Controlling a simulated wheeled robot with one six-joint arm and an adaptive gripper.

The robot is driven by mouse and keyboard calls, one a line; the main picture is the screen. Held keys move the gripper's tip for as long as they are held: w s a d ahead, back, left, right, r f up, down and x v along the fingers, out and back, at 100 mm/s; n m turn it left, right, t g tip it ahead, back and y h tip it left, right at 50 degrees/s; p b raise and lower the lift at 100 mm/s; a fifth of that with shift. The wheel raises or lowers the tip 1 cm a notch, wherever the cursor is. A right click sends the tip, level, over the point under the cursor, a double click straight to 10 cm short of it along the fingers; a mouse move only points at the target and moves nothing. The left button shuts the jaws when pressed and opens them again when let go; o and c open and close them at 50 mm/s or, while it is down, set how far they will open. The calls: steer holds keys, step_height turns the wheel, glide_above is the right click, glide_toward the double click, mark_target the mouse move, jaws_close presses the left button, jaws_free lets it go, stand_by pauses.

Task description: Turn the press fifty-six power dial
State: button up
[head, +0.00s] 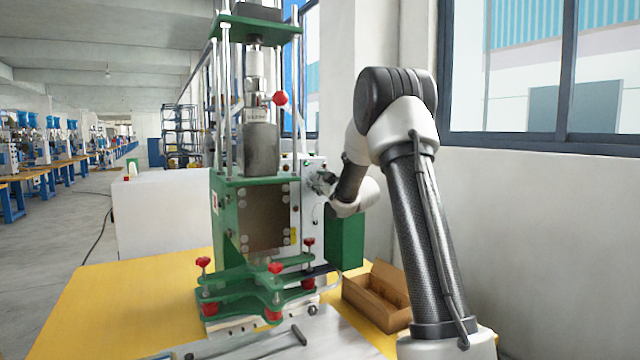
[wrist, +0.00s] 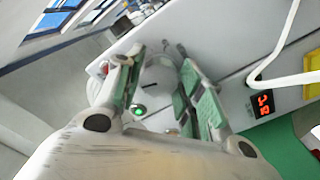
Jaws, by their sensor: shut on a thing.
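The power dial (wrist: 158,80) is a pale round knob with a dark line on it, on the white front panel of the press in the wrist view. My gripper (wrist: 160,52) has one green-padded finger on each side of the dial and is shut on it. In the head view my gripper (head: 322,183) is at the white panel on the right side of the green press (head: 228,215). There the gripper hides the dial.
A green button (wrist: 139,110) is close to the fingers. An open brown box (head: 376,300) sits on the yellow table (head: 110,300). A window wall stands at the right.

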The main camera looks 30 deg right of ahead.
steer(key=shift+f+m, duration=0.15)
steer(key=shift+m, duration=0.55)
steer(key=o, duration=1)
steer(key=shift+s, duration=0.1)
steer(key=s, duration=1.2)
steer(key=shift+d, duration=0.25)
